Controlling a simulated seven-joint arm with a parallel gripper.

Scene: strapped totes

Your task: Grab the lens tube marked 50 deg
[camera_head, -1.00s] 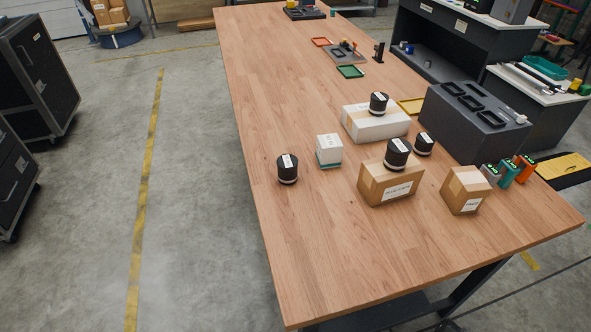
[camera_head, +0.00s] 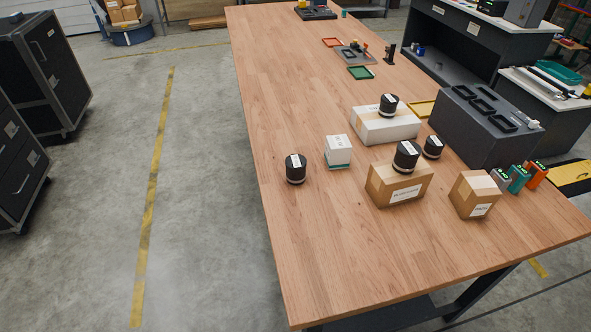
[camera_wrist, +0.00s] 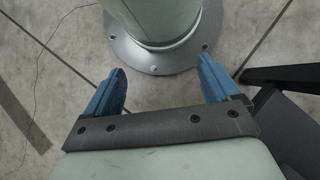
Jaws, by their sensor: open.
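Several black lens tubes with white labels and pale base rings show in the head view. One lens tube (camera_head: 296,168) stands alone on the left of the wooden table (camera_head: 290,100). One (camera_head: 388,105) stands on the white box, one (camera_head: 406,155) on the larger brown carton, and one (camera_head: 432,147) behind that carton. The label markings are too small to read, so I cannot tell which is marked 50 deg. My gripper (camera_wrist: 160,85) shows in the wrist view with its blue fingers apart and nothing between them; it is outside the head view.
The white box (camera_head: 372,129), larger brown carton (camera_head: 382,193), smaller carton (camera_head: 468,200) and white cube box (camera_head: 338,150) surround the tubes. A dark grey case (camera_head: 470,140) stands at right. The table's near front is clear. Below my gripper are my base and the concrete floor.

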